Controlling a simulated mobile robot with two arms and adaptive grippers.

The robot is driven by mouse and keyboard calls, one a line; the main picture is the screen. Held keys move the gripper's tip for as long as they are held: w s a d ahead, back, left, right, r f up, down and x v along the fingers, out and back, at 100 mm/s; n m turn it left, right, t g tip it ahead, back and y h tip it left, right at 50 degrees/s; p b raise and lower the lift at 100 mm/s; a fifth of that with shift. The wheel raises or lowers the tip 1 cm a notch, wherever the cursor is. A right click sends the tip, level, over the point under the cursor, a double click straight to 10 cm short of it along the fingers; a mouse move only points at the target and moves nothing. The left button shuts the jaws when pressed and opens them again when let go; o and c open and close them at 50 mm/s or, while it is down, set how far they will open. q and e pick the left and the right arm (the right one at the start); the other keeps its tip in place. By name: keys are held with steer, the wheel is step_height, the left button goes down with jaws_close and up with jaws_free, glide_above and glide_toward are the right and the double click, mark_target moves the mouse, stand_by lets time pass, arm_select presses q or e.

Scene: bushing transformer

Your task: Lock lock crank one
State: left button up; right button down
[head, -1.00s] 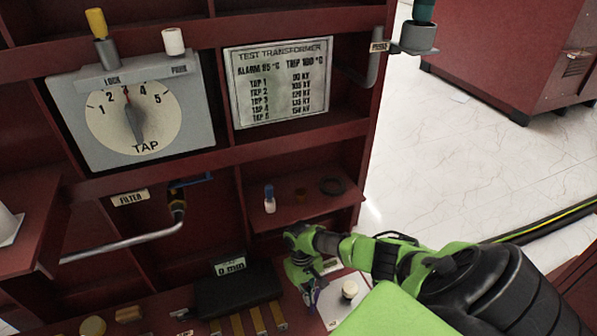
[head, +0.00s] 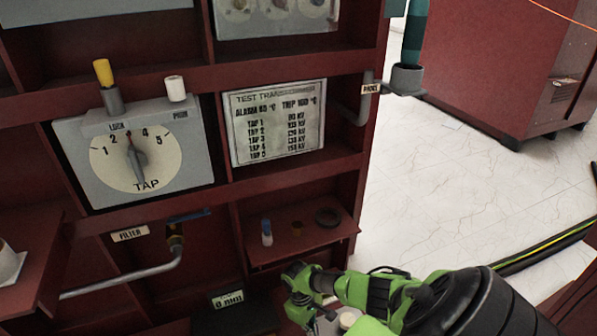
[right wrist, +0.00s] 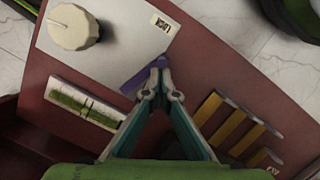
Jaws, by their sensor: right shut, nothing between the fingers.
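In the right wrist view a white plate (right wrist: 120,50) carries a cream round knob (right wrist: 73,26) and a small label (right wrist: 163,24) that appears to read LOCK. A small purple piece (right wrist: 138,79) lies at the plate's edge, partly behind my fingers; I cannot tell whether they touch it. My right gripper (right wrist: 161,68) is shut and empty, its tips together over the plate's edge. In the head view the knob (head: 348,319) is partly covered by my green right arm, and the right fingertips are hard to make out. My left gripper is not in view.
A TAP dial (head: 135,155) has a yellow pin (head: 103,73) at LOCK and a white cap (head: 175,88) at PARK. A shelf (head: 285,250) holds a small blue-and-white bottle (head: 267,232). Yellow strips (right wrist: 228,127) lie right of my fingers.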

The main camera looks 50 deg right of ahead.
steer(key=shift+s+d+r+n, duration=0.1)
steer(key=shift+s+n, duration=0.1)
steer(key=shift+n, duration=0.1)
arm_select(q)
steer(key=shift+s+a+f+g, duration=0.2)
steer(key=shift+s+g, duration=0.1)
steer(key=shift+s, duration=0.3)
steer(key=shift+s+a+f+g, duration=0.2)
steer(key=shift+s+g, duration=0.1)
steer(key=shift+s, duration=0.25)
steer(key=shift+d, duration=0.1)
arm_select(e)
steer(key=shift+w+d+b, duration=0.25)
steer(key=shift+w+b, duration=0.2)
steer(key=shift+w, duration=0.25)
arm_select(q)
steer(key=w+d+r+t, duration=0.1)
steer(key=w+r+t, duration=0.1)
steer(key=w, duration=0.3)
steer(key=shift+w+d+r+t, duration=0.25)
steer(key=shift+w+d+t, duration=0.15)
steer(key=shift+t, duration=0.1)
arm_select(e)
steer(key=shift+w, duration=0.1)
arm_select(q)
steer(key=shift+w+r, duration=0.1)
